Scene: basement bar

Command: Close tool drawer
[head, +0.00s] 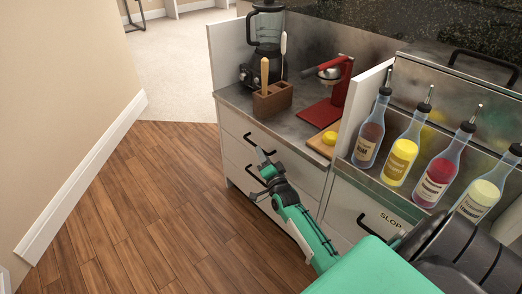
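The tool drawers are the white drawer fronts in the cabinet under the metal counter. The top drawer (237,123) has a black bar handle (262,139) and looks about flush with the cabinet. A lower drawer (236,160) sits below it, partly hidden by my arm. No deep gap shows at either front. My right gripper (259,172), teal and black, is in front of the drawer fronts, near the handles. Its fingers look spread, with nothing clearly held. Whether it touches a front or handle is unclear. My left gripper is not in view.
Several bottles (401,150) stand in a rack at right. Wooden floor (150,210) is free at left, beside a wall (60,90).

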